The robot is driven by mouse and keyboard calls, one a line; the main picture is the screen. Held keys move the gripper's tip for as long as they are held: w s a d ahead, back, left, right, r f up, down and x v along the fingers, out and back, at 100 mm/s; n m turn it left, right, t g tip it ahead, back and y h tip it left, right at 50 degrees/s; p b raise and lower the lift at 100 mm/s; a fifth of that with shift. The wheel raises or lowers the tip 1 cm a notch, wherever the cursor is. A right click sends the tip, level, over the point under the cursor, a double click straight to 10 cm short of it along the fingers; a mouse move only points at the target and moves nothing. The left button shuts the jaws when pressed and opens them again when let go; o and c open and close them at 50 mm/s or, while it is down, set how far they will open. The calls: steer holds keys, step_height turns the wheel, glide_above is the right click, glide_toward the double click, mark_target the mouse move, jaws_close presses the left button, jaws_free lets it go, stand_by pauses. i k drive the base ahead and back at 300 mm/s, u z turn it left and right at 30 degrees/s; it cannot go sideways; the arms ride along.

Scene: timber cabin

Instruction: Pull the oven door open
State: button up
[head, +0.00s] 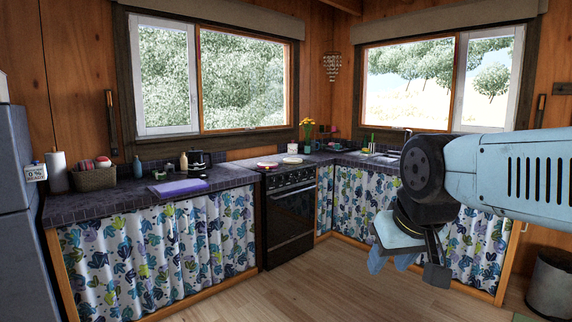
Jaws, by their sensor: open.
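The oven (288,228) is a black built-in stove between curtained counters, in the middle of the head view. Its dark glass door (291,212) looks closed, with a light handle bar (292,190) across its top, below a row of knobs. My gripper (405,266) hangs at the right, in the foreground, pointing down. It is open, with nothing seen between its fingers, and it is well apart from the oven. My arm hides part of the right-hand counter.
The wooden floor (325,275) in front of the oven is clear. A counter with a flowered curtain (160,250) runs left of the oven, and another curtain (365,205) hangs at the right. A fridge (15,210) stands far left, a metal bin (550,285) far right.

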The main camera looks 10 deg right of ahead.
mark_target(288, 211)
steer(key=z, duration=0.25)
steer(key=i, duration=1.95)
steer(key=z, duration=0.3)
steer(key=i, duration=1.45)
steer(key=u, duration=0.45)
steer(key=i, duration=1.15)
steer(key=u, duration=0.1)
